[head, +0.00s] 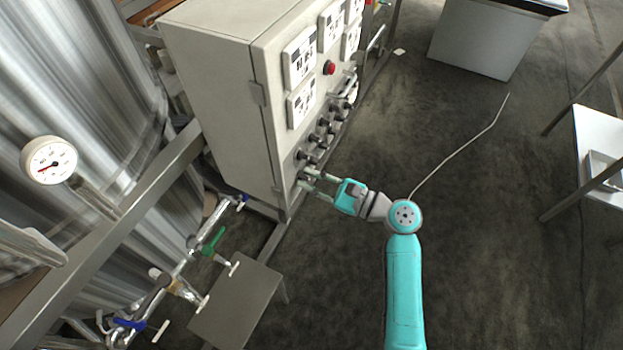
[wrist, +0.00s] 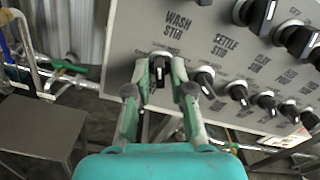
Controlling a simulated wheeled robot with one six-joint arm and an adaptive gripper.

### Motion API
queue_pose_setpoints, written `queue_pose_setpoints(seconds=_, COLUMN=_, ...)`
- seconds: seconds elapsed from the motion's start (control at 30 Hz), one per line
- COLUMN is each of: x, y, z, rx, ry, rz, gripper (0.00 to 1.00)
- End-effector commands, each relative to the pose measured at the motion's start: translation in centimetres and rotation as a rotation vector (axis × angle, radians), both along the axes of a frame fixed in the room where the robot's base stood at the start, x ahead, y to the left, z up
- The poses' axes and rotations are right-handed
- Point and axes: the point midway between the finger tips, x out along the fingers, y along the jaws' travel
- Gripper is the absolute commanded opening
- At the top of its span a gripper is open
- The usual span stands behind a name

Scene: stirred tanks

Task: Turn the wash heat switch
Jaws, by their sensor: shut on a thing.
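The grey control cabinet (head: 225,95) has a row of small black switches with pale pointers low on its front. In the wrist view, the leftmost of these switches (wrist: 160,66) sits between the fingertips of my gripper (wrist: 161,72). The gripper is shut on it, one finger on each side. Its pointer looks nearly upright in that view. The panel lettering above reads "WASH STR"; I cannot read a label for the held switch itself. In the head view my gripper (head: 310,182) reaches the lower panel corner, and the fingers partly hide the switch there.
A neighbouring switch (wrist: 205,79) stands close right of my right finger, with several more beyond. Larger knobs (wrist: 255,12) sit above. A red button (head: 329,68) is higher on the panel. A small grey table (head: 235,308) and valve pipes stand lower left.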

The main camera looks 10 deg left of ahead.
Motion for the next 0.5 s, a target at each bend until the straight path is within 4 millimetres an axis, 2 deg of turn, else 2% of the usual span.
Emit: queue_pose_setpoints(seconds=0.5, x=-0.02, y=0.00, z=-0.01, rx=-0.130, ry=-0.357, rz=0.000, gripper=0.00)
